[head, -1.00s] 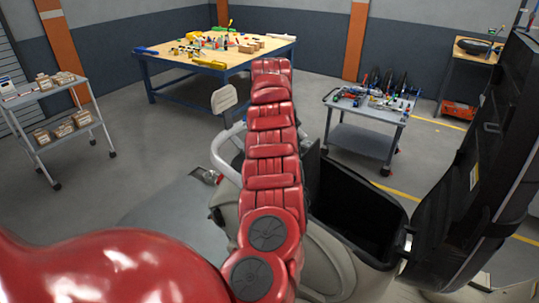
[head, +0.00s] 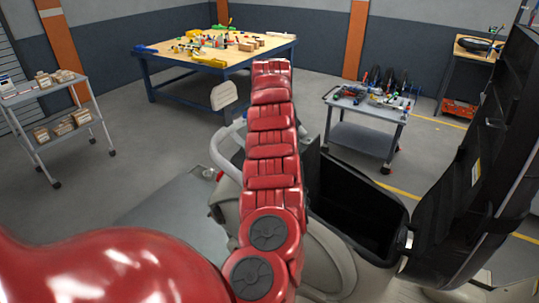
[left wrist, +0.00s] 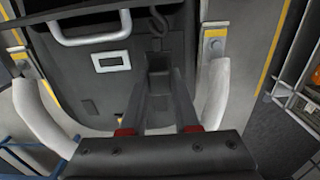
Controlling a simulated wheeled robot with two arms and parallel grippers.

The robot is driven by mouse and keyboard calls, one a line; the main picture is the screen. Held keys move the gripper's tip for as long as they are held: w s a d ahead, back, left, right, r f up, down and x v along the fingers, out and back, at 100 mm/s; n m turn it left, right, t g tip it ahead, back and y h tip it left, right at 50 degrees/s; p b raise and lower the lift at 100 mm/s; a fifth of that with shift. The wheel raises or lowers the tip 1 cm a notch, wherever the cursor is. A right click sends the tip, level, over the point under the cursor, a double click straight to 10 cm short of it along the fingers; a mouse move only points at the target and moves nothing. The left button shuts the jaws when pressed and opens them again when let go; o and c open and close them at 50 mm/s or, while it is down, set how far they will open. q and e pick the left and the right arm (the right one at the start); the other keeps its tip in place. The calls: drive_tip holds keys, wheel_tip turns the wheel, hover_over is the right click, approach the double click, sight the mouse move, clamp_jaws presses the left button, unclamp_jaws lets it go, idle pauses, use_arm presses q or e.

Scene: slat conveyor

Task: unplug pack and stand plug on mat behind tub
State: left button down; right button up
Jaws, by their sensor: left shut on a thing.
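In the left wrist view my left gripper (left wrist: 160,80) is shut on a dark block-like thing (left wrist: 159,62), which looks like the plug. A short grey cable (left wrist: 156,22) curves just above it. Behind lies a dark machine panel with a pale handle (left wrist: 90,27) and a small white-framed plate (left wrist: 110,62). In the head view my red left arm covers the middle and hides the gripper. An open black tub (head: 350,212) lies right of the arm, with a raised black lid (head: 470,180). I cannot make out the mat. My right gripper is not in view.
A workbench (head: 170,59) with tools stands at the back. A grey trolley (head: 362,138) stands behind the tub, and a shelf cart (head: 75,128) with boxes stands at the left. Pale tubes (left wrist: 42,122) flank the gripper. Open floor (head: 150,150) lies at the left.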

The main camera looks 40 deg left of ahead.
use_arm(q)
drive_tip(key=shift+f+b, duration=0.3)
drive_tip(key=shift+f, duration=0.2)
drive_tip(key=c, duration=0.6)
unclamp_jaws()
drive_tip(key=shift+r, duration=0.1)
drive_tip(key=shift+w+r, duration=0.1)
drive_tip(key=shift+r, duration=0.5)
wheel_tip(320, 180, up, 3)
drive_tip(key=shift+p, duration=0.4)
wheel_tip(320, 180, up, 8)
drive_tip(key=p, duration=0.8)
drive_tip(key=shift+f, duration=0.1)
